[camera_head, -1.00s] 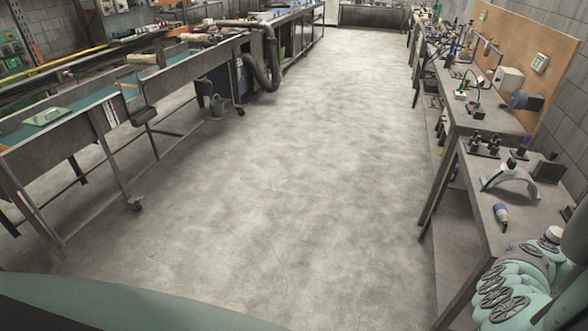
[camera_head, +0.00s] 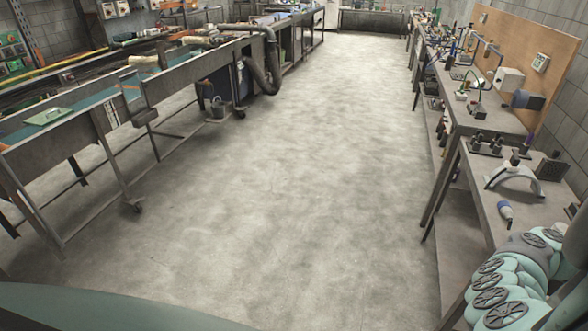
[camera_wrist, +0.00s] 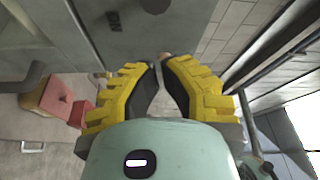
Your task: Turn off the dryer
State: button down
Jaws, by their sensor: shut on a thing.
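My gripper (camera_wrist: 160,75) shows in the wrist view, with two yellow ribbed fingers and dark inner pads. The fingertips come together on a small pinkish-tan thing (camera_wrist: 164,57); most of it is hidden between them, and I cannot tell what it is. A grey panel (camera_wrist: 125,45) is beyond the fingers, with a dark round knob (camera_wrist: 155,4) and a small dark mark (camera_wrist: 114,21) on it. I cannot tell whether this panel is the dryer. In the head view my gripper is out of frame, and no dryer can be made out for certain.
A conveyor-like table (camera_head: 75,130) stands on the left. The concrete floor (camera_head: 270,190) between them is clear. A red box (camera_wrist: 50,97) is at the left in the wrist view.

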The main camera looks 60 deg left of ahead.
jog(key=a+b, duration=0.6)
jog(key=a, duration=0.4)
jog(key=shift+f, duration=0.35)
jog(key=shift+s+d, duration=0.1)
jog(key=shift+s, duration=0.05)
